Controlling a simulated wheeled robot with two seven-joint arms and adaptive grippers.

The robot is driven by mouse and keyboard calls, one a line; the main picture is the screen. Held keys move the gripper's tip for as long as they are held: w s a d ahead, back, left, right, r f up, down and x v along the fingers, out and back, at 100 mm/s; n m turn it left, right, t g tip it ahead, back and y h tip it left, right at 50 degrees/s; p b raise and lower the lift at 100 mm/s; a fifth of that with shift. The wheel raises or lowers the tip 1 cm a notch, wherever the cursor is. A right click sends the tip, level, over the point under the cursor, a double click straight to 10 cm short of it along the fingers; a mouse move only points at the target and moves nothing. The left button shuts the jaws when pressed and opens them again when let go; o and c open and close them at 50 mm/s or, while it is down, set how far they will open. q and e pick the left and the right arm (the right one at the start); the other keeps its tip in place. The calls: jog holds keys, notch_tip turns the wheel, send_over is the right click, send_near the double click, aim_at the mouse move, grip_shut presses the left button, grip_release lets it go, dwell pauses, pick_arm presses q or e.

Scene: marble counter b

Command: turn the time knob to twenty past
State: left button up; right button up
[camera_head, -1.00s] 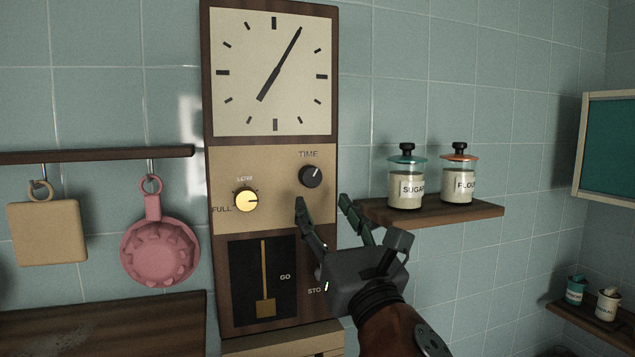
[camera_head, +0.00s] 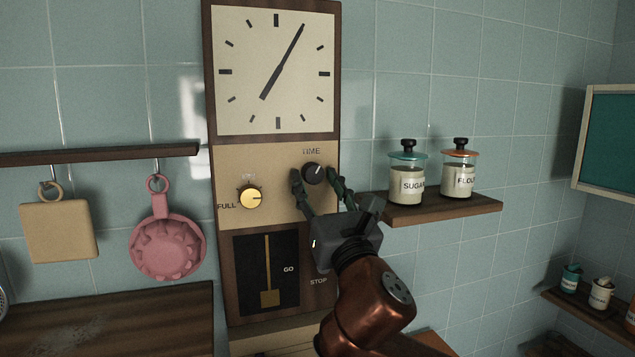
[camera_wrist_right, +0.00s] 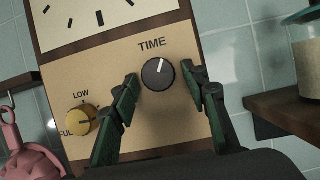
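The black time knob (camera_head: 314,173) sits under the word TIME on the tan panel (camera_head: 232,165), with a white pointer line aimed up and slightly right. It also shows in the right wrist view (camera_wrist_right: 158,74). The clock face (camera_head: 275,70) above has a dark hand pointing up-right, near the first mark past the top. My right gripper (camera_head: 314,180) is open, its two fingers on the left and right of the knob. In the right wrist view a gap shows between the knob and the left finger; contact on the right cannot be told. My left gripper is out of view.
A yellow knob (camera_head: 250,198) marked LOW and FULL lies left of the time knob. A slider (camera_head: 269,298) is below. A shelf (camera_head: 440,210) with sugar (camera_head: 407,178) and flour (camera_head: 459,172) jars stands close right of my gripper.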

jog(key=c, duration=0.9)
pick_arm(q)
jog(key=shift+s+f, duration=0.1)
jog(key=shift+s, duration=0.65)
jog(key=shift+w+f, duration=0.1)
